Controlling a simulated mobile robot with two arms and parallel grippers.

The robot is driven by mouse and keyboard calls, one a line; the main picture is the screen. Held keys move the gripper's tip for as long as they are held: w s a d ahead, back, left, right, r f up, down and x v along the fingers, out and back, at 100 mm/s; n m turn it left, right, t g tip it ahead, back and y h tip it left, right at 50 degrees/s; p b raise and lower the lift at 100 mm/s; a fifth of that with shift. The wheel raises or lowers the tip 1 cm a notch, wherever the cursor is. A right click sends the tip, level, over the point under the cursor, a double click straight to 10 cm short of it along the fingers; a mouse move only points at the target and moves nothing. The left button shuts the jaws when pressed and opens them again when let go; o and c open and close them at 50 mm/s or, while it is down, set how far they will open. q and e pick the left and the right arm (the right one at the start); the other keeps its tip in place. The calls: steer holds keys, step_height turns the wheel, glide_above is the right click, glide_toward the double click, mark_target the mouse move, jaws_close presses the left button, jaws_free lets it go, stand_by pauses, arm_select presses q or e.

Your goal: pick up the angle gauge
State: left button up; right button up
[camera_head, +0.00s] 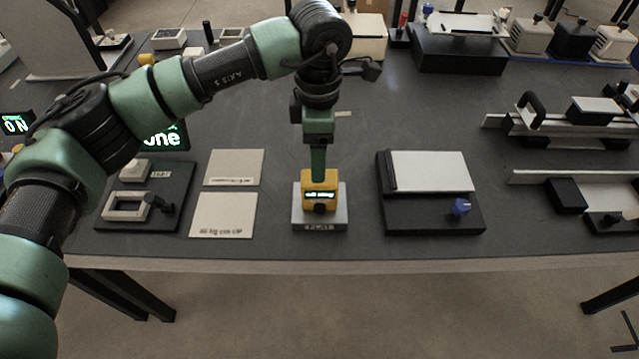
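The angle gauge is likely the small yellow box (310,205) with a lit green display on its front. It sits on a light grey block (334,219) labelled "FLAT" near the front edge of the table. My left arm reaches in from the left, and its gripper (318,168) points straight down at the top of the yellow box. The fingers show as one narrow green shape, and their tips meet or overlap the box's top edge. I cannot tell whether they grip it. My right gripper is not in view.
Two beige plates (235,167) and a dark tray (181,198) lie left of the block. A dark stand with a white plate (432,171) and blue knob (460,207) is to the right. Rail fixtures (560,125) stand further right. The table (360,110) is bare behind the block.

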mark_target(320, 191)
arm_select(q)
steer(key=f, duration=0.2)
steer(key=f+p, duration=0.1)
steer(key=f, duration=0.1)
steer(key=f+p, duration=0.1)
steer(key=f, duration=0.1)
steer(key=shift+s+d+f, duration=0.15)
steer(key=shift+s+f, duration=0.15)
steer(key=shift+s, duration=0.1)
steer(key=shift+f, duration=0.3)
jaws_close()
